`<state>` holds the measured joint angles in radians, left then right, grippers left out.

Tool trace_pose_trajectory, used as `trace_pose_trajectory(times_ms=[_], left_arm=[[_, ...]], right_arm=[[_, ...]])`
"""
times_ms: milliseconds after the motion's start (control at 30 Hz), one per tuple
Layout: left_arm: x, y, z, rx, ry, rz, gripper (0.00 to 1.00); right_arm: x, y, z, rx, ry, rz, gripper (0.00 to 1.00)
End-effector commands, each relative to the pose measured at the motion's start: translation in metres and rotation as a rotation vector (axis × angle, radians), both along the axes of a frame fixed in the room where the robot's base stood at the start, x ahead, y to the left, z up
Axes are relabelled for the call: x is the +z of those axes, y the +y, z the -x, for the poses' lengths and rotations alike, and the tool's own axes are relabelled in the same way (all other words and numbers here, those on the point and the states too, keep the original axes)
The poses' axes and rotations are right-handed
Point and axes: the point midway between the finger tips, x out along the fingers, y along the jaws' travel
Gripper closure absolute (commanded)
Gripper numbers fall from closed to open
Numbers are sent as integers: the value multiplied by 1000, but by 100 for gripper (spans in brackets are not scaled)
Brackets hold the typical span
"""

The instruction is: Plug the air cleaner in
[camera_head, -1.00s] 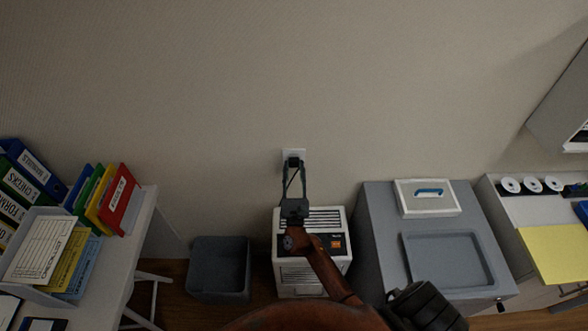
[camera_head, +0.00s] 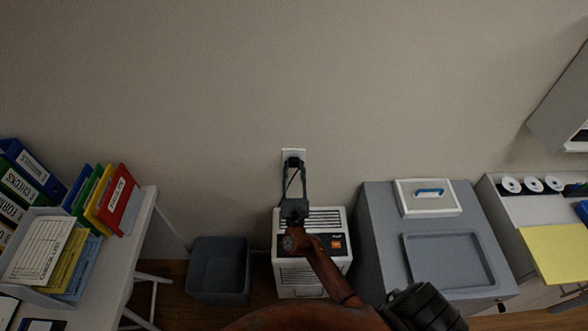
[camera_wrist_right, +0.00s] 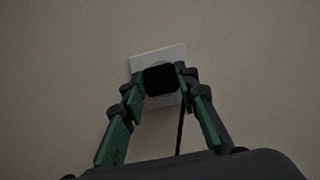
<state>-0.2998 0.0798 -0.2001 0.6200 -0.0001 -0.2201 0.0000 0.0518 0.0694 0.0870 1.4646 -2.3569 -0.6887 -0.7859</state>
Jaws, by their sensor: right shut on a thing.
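My right gripper (camera_head: 293,167) is shut on a black plug (camera_head: 293,162) in front of the wall. The plug also shows between the fingertips in the right wrist view (camera_wrist_right: 159,79), with its cord hanging down. A white wall outlet (camera_head: 293,152) is right behind the plug; in the wrist view the outlet plate (camera_wrist_right: 172,55) looks tilted and is partly covered by the plug. I cannot tell whether the prongs are in the socket. The white air cleaner (camera_head: 283,222) stands on the floor below, partly hidden by my right arm. My left gripper is not in view.
A grey bin (camera_head: 219,270) stands left of the air cleaner. A grey cabinet (camera_head: 381,237) with a white blue-handled box (camera_head: 407,205) stands close on its right. A white desk (camera_head: 136,225) with binders is at the left. The wall above the outlet is bare.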

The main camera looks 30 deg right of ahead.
Motion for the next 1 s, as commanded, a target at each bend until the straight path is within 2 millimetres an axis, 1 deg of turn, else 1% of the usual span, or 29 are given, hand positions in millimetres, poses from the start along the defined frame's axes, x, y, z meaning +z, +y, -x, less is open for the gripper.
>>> trace_pose_trajectory(times_ms=[233, 567, 1000], left_arm=[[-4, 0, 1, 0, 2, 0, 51], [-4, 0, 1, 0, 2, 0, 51], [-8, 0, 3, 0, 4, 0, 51]], right_arm=[[-1, 1, 0, 1, -1, 0, 93], [0, 0, 0, 0, -1, 1, 93], [0, -4, -6, 0, -1, 1, 93]])
